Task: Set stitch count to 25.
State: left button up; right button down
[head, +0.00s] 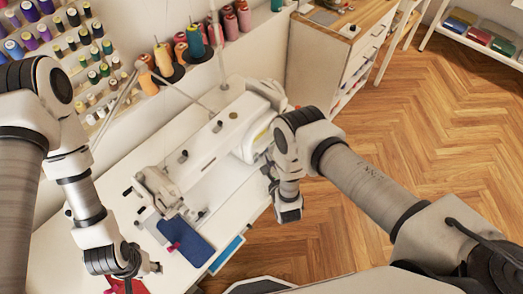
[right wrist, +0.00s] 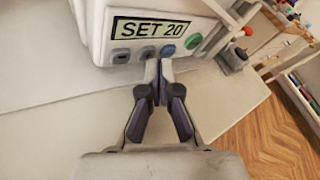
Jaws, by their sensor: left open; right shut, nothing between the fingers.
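The white sewing machine (head: 207,140) stands on the white table in the head view. In the right wrist view its control panel has a display (right wrist: 152,29) reading "SET 20". My left gripper (head: 138,266) is open near the table's lower left.
Blue fabric (head: 188,241) lies on the table by the machine's needle end, and red fabric (head: 125,287) lies near my left gripper. Thread cones (head: 165,60) stand behind the machine. A red knob (right wrist: 248,32) shows right of the panel. Wooden floor is open at right.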

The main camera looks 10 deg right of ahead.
pick_arm(q)
jog(key=shift+s+d, duration=0.25)
jog(key=shift+d, duration=0.05)
pick_arm(e)
jog(key=shift+w+a+r, duration=0.4)
jog(key=shift+r, duration=0.05)
dwell(0.8)
pick_arm(q)
jog(key=shift+r, duration=0.25)
pick_arm(e)
jog(key=shift+s+d, duration=0.1)
pick_arm(q)
jog(key=shift+w+a, duration=0.15)
pick_arm(e)
jog(key=shift+f, duration=0.1)
pick_arm(q)
jog(key=shift+a, duration=0.1)
pick_arm(e)
jog(key=shift+s+p, duration=0.25)
jog(key=shift+p, duration=0.15)
jog(key=s+d, duration=0.1)
jog(key=s+d+p, duration=0.1)
jog(key=s, duration=0.1)
jog(key=s+d, duration=0.1)
jog(key=shift+s+d+f+p, duration=0.25)
jog(key=shift+d+p, duration=0.15)
pick_arm(q)
jog(key=shift+w+a+r, duration=0.1)
jog(key=shift+w+r, duration=0.05)
jog(key=shift+r, duration=0.8)
